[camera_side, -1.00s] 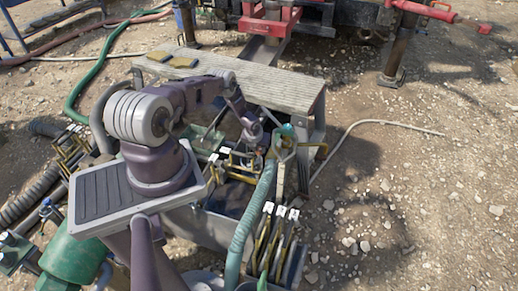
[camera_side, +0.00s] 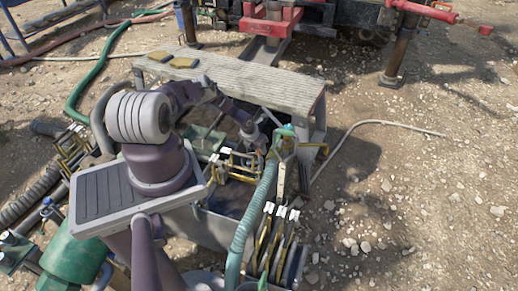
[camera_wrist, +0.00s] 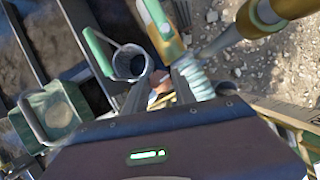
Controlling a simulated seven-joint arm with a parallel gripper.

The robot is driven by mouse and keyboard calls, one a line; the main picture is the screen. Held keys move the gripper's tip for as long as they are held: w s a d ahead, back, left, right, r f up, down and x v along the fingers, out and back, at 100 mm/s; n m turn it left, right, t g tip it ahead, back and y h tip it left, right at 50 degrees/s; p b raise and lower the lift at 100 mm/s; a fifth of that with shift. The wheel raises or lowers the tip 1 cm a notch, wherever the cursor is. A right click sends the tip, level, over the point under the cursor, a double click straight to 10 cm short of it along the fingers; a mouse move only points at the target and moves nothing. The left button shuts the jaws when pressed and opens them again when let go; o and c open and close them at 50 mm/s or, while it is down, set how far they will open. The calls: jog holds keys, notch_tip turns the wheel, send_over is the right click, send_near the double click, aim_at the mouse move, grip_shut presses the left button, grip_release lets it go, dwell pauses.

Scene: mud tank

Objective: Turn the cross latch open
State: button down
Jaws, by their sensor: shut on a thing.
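My gripper (camera_wrist: 158,92) is low in the wrist view, its two grey fingers reaching up from the dark body. They are shut on a small brownish piece (camera_wrist: 158,86), which appears to be the cross latch. The fingers hide most of it, so its shape and angle cannot be told. A grey round cup-like fitting (camera_wrist: 131,63) is just beyond the fingers. In the side view my gripper (camera_side: 264,138) is at the right end of the tank, close to the teal-topped hose fitting (camera_side: 287,131); its fingertips are too small to make out.
A ribbed teal hose (camera_side: 252,215) and several yellow-and-black levers (camera_side: 270,240) crowd the near side. A ridged plank step (camera_side: 240,80) runs behind. Gravel at right is open.

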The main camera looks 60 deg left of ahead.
jog(key=c, duration=1)
grip_release()
jog(key=shift+d+r, duration=0.1)
jog(key=shift+r, duration=0.25)
jog(key=shift+v, duration=3.2)
jog(key=shift+s, duration=0.1)
